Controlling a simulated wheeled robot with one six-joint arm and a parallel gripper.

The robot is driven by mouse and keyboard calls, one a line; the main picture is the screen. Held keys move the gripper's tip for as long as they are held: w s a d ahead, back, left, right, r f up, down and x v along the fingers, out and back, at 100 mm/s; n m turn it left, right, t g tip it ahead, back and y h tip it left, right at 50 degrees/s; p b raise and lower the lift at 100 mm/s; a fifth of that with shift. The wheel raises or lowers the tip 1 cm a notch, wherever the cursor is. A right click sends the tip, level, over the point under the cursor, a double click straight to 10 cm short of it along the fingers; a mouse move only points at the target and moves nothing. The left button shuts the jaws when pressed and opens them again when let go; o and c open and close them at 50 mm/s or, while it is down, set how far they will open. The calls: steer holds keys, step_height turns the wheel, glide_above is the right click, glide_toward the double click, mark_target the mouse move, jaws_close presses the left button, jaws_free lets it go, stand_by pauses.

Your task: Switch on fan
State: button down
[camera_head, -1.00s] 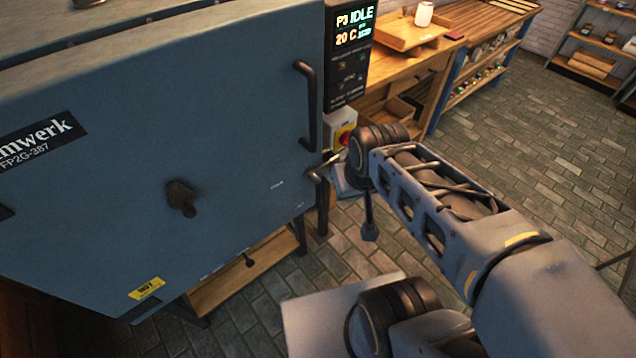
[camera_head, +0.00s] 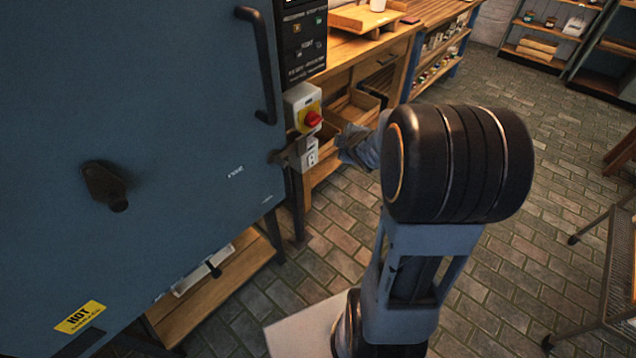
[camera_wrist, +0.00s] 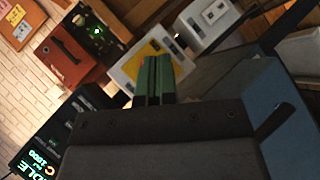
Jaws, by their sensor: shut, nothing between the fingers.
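No fan can be made out in these frames. In the head view, a grey switch box with a yellow plate and red rotary knob (camera_head: 312,118) is mounted beside the blue kiln. A smaller white switch box (camera_head: 310,156) sits just below it. My gripper (camera_head: 342,143) is to the right of these boxes, partly hidden by my arm. In the wrist view, my gripper's fingers (camera_wrist: 154,77) are shut and empty, in front of the yellow-plated box (camera_wrist: 127,78). They cover most of its knob; contact cannot be told. The white switch box (camera_wrist: 213,14) shows at upper right.
The blue kiln (camera_head: 150,220) fills the left, with a vertical handle (camera_head: 258,65) and a door latch (camera_head: 285,155) close to the switch boxes. A control panel (camera_head: 303,42) is above them. A wooden bench (camera_head: 345,55) stands behind. Brick floor is open at right, near a mesh cart (camera_head: 618,265).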

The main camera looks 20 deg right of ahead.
mark_target(313, 164)
step_height(313, 164, down, 18)
steer(key=s+d+n+t+y+b, duration=0.1)
steer(key=d+n+t+y+b, duration=0.1)
steer(key=n+y+b, duration=0.6)
steer(key=n+t+y, duration=0.1)
steer(key=n, duration=0.2)
steer(key=shift+s+r, duration=0.2)
steer(key=shift+s, duration=0.15)
steer(key=b+x, duration=0.1)
steer(key=x, duration=0.6)
steer(key=b+x, duration=0.1)
steer(key=x, duration=0.6)
steer(key=shift+w+d+r, duration=0.1)
steer(key=shift+d+r, duration=0.1)
steer(key=shift+r, duration=0.05)
steer(key=shift+f+t+b, duration=0.15)
steer(key=shift+t+b, duration=0.15)
steer(key=shift+b, duration=0.1)
